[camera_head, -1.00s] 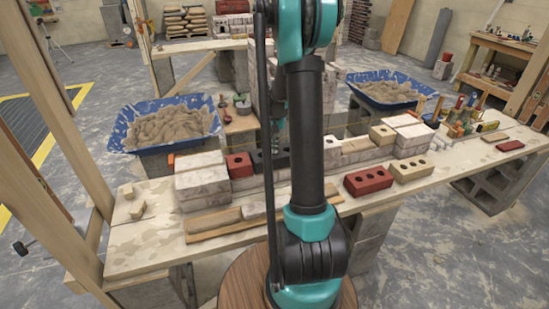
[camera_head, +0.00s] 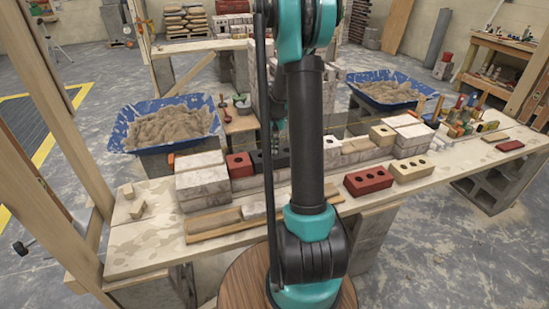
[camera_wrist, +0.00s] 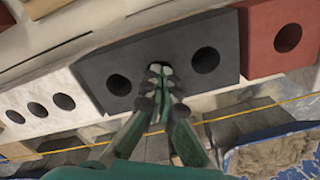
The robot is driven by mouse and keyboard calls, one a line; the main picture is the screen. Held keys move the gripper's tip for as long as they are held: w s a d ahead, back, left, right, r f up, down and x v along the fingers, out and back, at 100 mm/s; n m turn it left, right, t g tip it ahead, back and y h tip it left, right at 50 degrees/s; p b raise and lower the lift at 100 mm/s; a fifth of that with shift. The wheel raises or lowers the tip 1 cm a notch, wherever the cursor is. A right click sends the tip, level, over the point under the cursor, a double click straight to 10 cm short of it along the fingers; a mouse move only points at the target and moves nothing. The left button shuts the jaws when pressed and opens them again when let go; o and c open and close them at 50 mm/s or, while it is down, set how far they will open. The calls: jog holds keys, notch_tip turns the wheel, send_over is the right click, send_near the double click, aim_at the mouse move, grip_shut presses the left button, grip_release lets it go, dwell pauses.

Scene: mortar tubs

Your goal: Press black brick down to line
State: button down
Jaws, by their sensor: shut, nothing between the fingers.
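The black brick (camera_wrist: 119,57) fills the middle of the wrist view, with round holes in its face. In the head view the black brick (camera_head: 257,161) sits in the wall row, partly hidden by my arm. My gripper (camera_wrist: 158,72) is shut and empty, its fingertips over the brick's middle hole. I cannot tell whether they touch the brick. In the head view my gripper (camera_head: 275,144) shows only in part beside my arm. A thin yellow line (camera_wrist: 254,107) runs along the row past the brick's edge. I cannot tell the brick's height against it.
A red brick (camera_wrist: 283,34) and a pale holed brick (camera_wrist: 42,103) flank the black brick. A loose red brick (camera_head: 368,181) and a tan brick (camera_head: 410,169) lie nearer on the bench. Blue sand tubs (camera_head: 126,140) (camera_head: 397,76) stand behind. Bare bench shows at left (camera_head: 150,240).

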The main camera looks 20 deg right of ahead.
jog(key=shift+r, duration=2.5)
